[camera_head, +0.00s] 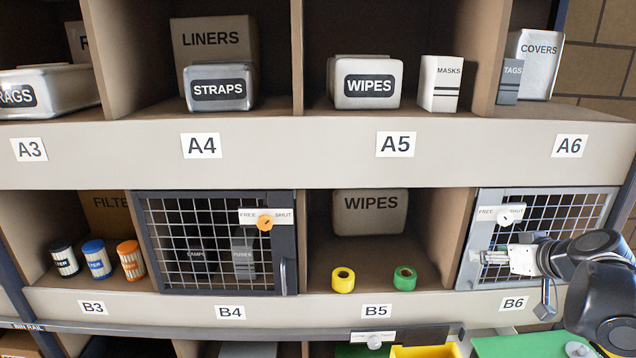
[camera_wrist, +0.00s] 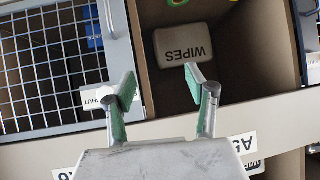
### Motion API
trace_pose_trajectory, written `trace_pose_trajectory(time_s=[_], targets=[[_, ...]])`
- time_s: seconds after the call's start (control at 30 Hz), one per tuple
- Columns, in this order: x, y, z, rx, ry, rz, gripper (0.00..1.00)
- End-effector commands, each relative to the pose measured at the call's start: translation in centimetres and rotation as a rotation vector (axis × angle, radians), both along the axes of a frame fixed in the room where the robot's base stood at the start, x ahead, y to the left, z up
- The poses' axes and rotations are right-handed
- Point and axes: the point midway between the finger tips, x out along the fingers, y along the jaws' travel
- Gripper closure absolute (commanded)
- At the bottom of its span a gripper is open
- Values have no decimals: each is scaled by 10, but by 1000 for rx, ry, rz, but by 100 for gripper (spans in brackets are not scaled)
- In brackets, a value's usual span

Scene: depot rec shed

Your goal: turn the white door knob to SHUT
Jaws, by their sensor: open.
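The white door knob (camera_head: 505,218) sits on a FREE/SHUT label plate on the mesh door (camera_head: 470,240) of B6. Its pointing direction is too small to tell. My gripper (camera_head: 484,257) is just below the knob in the head view, in front of the door and apart from the knob. In the wrist view my gripper (camera_wrist: 160,80) is open and empty, its two green-padded fingers spread. There the mesh door (camera_wrist: 125,45) is upside down at left, with the SHUT end of the label (camera_wrist: 92,98) beside the left finger; the knob is not visible, perhaps hidden by that finger.
The B4 mesh door (camera_head: 289,230) has an orange knob (camera_head: 265,223). Open bay B5 holds a WIPES box (camera_head: 370,213), a yellow roll (camera_head: 343,280) and a green roll (camera_head: 404,278). Another white knob (camera_head: 374,341) is on a lower plate. The shelf rail (camera_head: 480,150) runs above the doors.

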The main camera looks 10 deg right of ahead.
Motion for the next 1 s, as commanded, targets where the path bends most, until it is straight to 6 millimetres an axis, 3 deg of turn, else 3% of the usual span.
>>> trace_pose_trajectory(time_s=[0.03,0.1,0.3,0.57,1.0], targets=[[-2,-26,18,-4,-37,-40,50],[-5,-55,32,-14,-85,-79,50],[-14,-105,55,-37,-169,-155,50],[-6,-115,53,-43,-184,-164,50],[51,-122,30,-43,-183,-163,50]])
